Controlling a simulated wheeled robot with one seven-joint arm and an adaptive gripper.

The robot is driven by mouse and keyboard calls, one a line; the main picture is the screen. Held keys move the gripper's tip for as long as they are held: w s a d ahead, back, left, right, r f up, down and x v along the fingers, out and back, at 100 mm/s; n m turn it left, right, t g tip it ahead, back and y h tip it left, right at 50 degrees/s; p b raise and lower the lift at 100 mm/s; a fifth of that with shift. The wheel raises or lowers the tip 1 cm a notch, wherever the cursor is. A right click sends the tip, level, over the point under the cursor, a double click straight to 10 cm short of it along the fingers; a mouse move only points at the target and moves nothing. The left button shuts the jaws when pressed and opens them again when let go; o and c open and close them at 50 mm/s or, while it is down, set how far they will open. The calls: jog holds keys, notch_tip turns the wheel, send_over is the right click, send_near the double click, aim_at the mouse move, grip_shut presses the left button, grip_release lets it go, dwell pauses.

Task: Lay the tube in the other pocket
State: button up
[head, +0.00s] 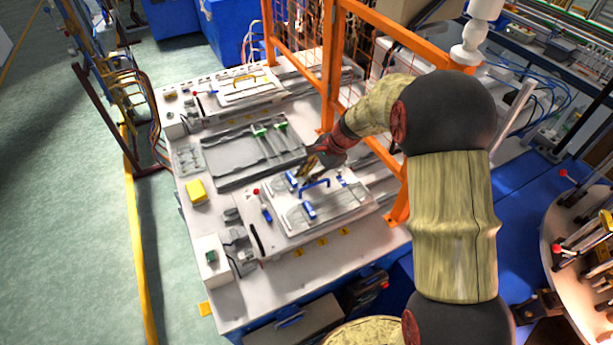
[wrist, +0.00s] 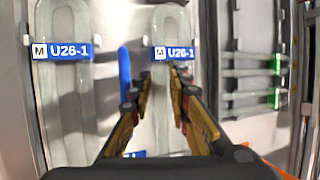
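Two clear tubes lie in the light fixture plate (head: 345,211) below my arm. In the wrist view, the left tube (wrist: 62,110) and the right tube (wrist: 172,20) each carry a blue and white U26-1 label. My gripper (wrist: 160,76) is open above the plate, with its fingers apart over the right tube. The right finger overlaps that tube, and the left finger is just left of it. No tube is visibly gripped. In the head view my gripper (head: 306,174) is at the plate's back edge, beside a blue handle (head: 314,185). The arm and gripper hide part of the plate.
A grey tray (head: 222,159) with green-tipped rods (head: 281,126) lies behind the plate. A second fixture (head: 247,88) is farther back. An orange mesh fence (head: 330,75) stands close to my arm. A yellow block (head: 196,191) sits at the bench's left.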

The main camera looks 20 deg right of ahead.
aim_at(324, 186)
jog(key=o, duration=0.3)
jog(key=shift+o, duration=0.2)
jog(key=v, duration=1.2)
jog(key=shift+d, duration=0.1)
jog(key=s+a+r+n+t+h+b, duration=0.1)
jog(key=s+n+b, duration=0.4)
jog(key=s, duration=0.9)
jog(key=s+a+r+n+t+h+b, duration=0.1)
jog(key=s+a+n+t+h+b, duration=0.1)
jog(key=s+n, duration=0.8)
jog(key=s+a+h+b, duration=0.1)
jog(key=s+h+b, duration=0.1)
jog(key=s, duration=0.3)
jog(key=shift+b, duration=0.9)
